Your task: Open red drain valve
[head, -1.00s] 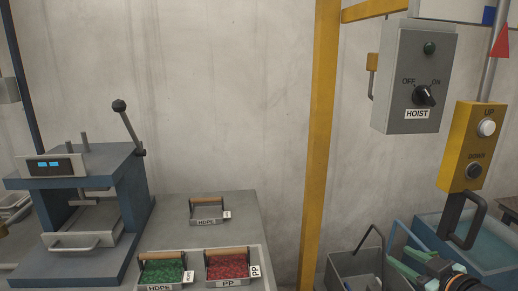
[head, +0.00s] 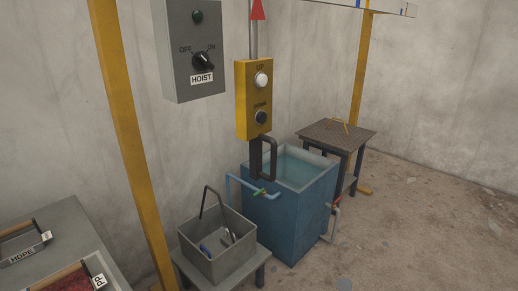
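A blue tank (head: 285,222) filled with water stands on the floor right of centre. A small red valve handle (head: 337,202) shows at the tank's right side, above a pale pipe (head: 333,225) that runs down toward the floor. It is small, and its exact position is hard to tell. A second valve with a green handle (head: 260,192) sits on a light blue pipe at the tank's front left. Neither of my grippers is in view.
A grey bin (head: 217,250) on a low stand is left of the tank. A yellow pendant (head: 254,100) and black hook (head: 263,158) hang over the tank's edge. A dark table (head: 336,134) stands behind it. The floor at right is clear.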

